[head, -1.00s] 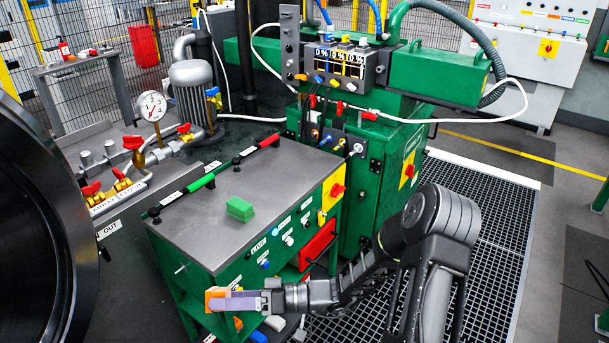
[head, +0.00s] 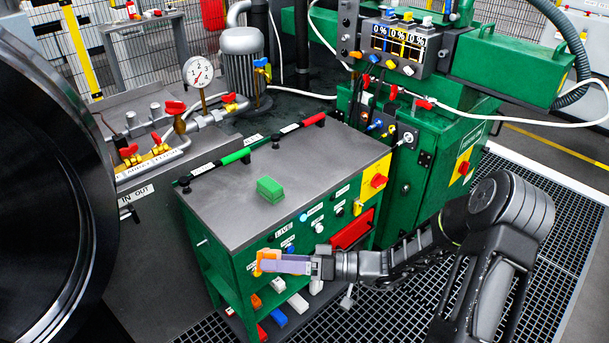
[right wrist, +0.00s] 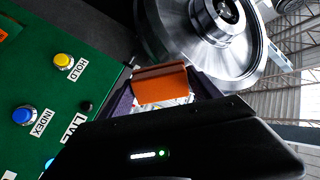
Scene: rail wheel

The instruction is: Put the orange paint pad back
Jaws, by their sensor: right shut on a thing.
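My right gripper (head: 275,263), with light purple fingers, is shut on an orange pad (head: 264,261). It holds the pad in the air in front of the green cart's (head: 268,243) panel, below the level of the cart's top. In the right wrist view the orange pad (right wrist: 161,87) sits between the dark purple-edged fingers, with a darker brownish strip along its upper edge. A green pad (head: 270,189) lies on the cart's grey top. My left gripper is not in view.
The lower shelf carries several coloured blocks, including an orange one (head: 256,302), a blue one (head: 279,317) and a white one (head: 298,302). Buttons and a red switch (head: 378,181) line the panel. A large dark wheel (head: 45,190) stands at left. The grey top is mostly clear.

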